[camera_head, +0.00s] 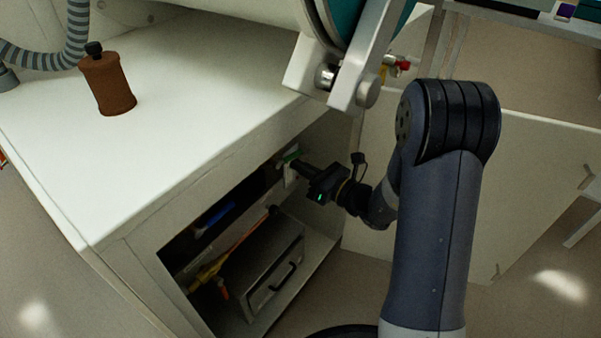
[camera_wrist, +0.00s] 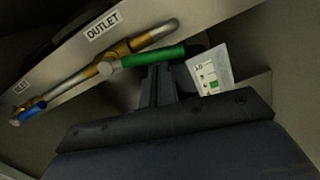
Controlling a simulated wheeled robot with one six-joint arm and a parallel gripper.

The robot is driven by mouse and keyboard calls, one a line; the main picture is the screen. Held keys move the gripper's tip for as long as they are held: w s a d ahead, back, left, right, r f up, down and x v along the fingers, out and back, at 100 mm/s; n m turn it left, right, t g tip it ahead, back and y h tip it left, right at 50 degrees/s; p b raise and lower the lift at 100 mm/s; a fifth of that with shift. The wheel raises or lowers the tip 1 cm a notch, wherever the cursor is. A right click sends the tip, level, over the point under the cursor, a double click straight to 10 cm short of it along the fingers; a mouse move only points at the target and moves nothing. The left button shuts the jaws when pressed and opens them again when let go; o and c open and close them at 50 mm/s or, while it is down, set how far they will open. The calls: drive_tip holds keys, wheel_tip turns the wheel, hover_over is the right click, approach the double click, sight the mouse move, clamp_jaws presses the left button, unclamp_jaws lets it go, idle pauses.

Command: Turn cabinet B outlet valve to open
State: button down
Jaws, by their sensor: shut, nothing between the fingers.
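The outlet valve's green lever handle (camera_wrist: 152,57) is in the wrist view, under a label (camera_wrist: 103,25) reading OUTLET. It extends right from a brass valve body (camera_wrist: 106,67), at a small angle to the pipe. My gripper (camera_wrist: 161,75) is shut and empty, its fingertips right at the lower side of the green handle; I cannot tell whether they touch. In the head view my gripper (camera_head: 296,165) reaches into the open cabinet beside the green handle (camera_head: 291,155). Which cabinet this is cannot be read.
A blue lever (camera_wrist: 33,112) sits on the left, also visible in the head view (camera_head: 215,217). A small marked card (camera_wrist: 211,70) is right of the green handle. Below is a grey box (camera_head: 274,274) with a black handle. A brown bottle (camera_head: 107,84) stands on top.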

drive_tip(key=shift+w+d+r+n, duration=0.2)
drive_tip(key=shift+w+r+n, duration=0.05)
drive_tip(key=shift+r+n, duration=0.3)
drive_tip(key=shift+r, duration=0.1)
idle(0.3)
wheel_tip(320, 180, down, 5)
drive_tip(key=b, duration=0.4)
drive_tip(key=p+v, duration=0.4)
drive_tip(key=v, duration=0.6)
drive_tip(key=shift+s+d+r, duration=0.25)
drive_tip(key=shift+d+r, duration=0.05)
drive_tip(key=shift+r, duration=0.2)
drive_tip(key=shift+a, duration=0.1)
